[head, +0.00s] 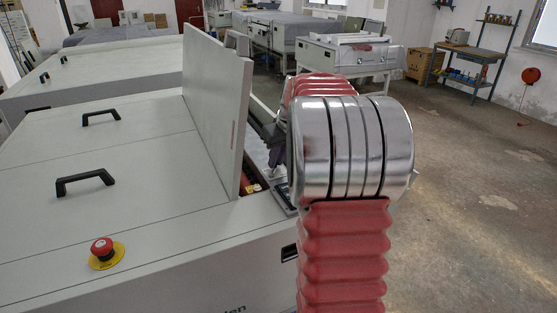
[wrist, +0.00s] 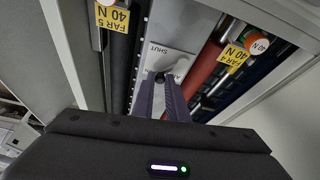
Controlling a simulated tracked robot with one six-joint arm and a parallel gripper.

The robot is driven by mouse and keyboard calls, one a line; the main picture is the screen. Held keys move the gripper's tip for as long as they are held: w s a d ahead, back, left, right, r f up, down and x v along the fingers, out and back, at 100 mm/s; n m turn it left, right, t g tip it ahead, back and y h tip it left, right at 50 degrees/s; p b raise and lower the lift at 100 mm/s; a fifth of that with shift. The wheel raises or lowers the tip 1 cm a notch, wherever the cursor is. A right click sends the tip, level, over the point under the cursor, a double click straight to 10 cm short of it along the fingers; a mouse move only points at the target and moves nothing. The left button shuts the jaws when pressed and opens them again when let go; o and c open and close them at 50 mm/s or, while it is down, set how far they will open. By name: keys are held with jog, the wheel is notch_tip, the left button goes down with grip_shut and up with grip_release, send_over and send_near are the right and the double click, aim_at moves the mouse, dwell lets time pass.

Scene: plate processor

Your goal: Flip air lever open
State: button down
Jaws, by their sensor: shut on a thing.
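In the wrist view, my gripper (wrist: 166,80) reaches into the machine's open bay with its two dark fingers close together. They are shut on the air lever (wrist: 180,67), of which only a small part shows at the fingertips. The lever sits on a pale plate (wrist: 172,42) with the word SHUT printed to the left of it. Most of the lever is hidden by the fingers, and its exact angle cannot be told.
In the head view, a raised lid panel (head: 215,105) stands left of my arm. A red emergency button (head: 102,247) is on the machine top. Floor at right is clear.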

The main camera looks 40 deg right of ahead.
jog(key=shift+w+a+n+y, duration=0.1)
jog(key=shift+w+n+y, duration=0.15)
jog(key=shift+n, duration=0.45)
jog(key=c, duration=1.8)
grip_release()
jog(key=shift+o, duration=0.2)
jog(key=v, duration=1.3)
jog(key=shift+s+r, duration=0.2)
jog(key=shift+r, duration=0.05)
